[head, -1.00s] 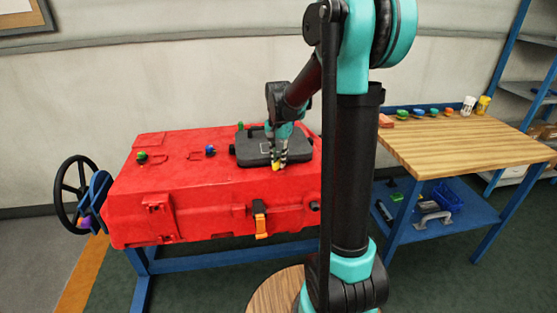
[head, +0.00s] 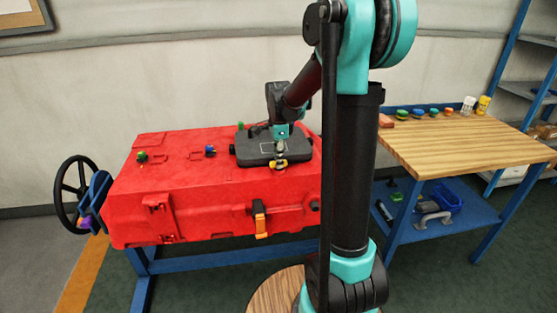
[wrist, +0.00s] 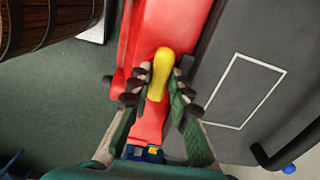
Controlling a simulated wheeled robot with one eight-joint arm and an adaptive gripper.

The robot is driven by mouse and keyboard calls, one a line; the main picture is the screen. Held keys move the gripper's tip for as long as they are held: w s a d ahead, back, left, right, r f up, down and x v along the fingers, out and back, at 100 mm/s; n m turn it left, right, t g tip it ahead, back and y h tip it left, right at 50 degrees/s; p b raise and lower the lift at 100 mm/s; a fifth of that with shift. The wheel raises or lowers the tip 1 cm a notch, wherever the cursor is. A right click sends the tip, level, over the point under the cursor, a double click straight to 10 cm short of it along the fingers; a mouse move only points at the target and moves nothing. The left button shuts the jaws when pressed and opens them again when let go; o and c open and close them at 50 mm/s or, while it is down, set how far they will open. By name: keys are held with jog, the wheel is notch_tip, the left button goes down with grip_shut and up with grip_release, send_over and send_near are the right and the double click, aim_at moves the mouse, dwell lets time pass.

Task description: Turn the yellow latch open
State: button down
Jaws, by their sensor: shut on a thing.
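The yellow latch (head: 279,164) is at the front edge of the black lid (head: 247,152) on top of the red tank (head: 205,190). My gripper (head: 279,157) comes down onto it from above. In the wrist view the yellow latch (wrist: 158,85) lies between the two fingers of my gripper (wrist: 161,82), which are shut on it. Its rounded end sticks out past the fingertips, over the red surface and beside the black lid (wrist: 232,85). In the head view the fingers partly hide the latch.
An orange clasp (head: 260,222) hangs on the tank's front. A black handwheel (head: 66,190) is at its left end. Small green and blue knobs (head: 210,151) sit on top. A wooden bench (head: 465,140) with small items stands at the right.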

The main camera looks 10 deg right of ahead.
jog(key=shift+m, duration=0.5)
jog(key=c, duration=1.4)
grip_release()
notch_tip(320, 180, up, 12)
